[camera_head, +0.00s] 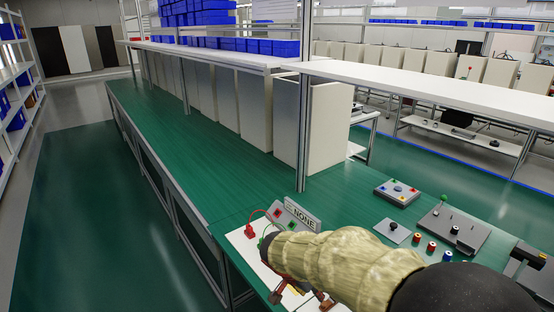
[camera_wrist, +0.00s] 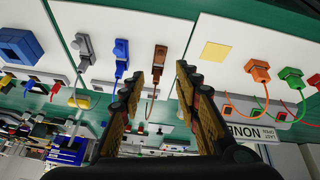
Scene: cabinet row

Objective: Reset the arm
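My arm in its beige ribbed cover reaches across the lower middle of the head view. My gripper (camera_head: 299,294) is low over the near part of the green workbench (camera_head: 222,170), partly hidden by the arm. In the wrist view my gripper (camera_wrist: 161,73) has its two fingers apart, with nothing held between them. A brown connector (camera_wrist: 159,58) shows in the gap beyond the fingertips, on a white board (camera_wrist: 180,32). I cannot tell how far it is from the fingers.
Blue (camera_wrist: 121,50), grey (camera_wrist: 82,48), orange (camera_wrist: 258,70) and green (camera_wrist: 291,77) connectors with cables lie around the gripper. A panel reading NONE (camera_head: 303,217) stands close to the arm. A button box (camera_head: 397,192) is to the right. The upright post (camera_head: 303,130) and shelf rise behind.

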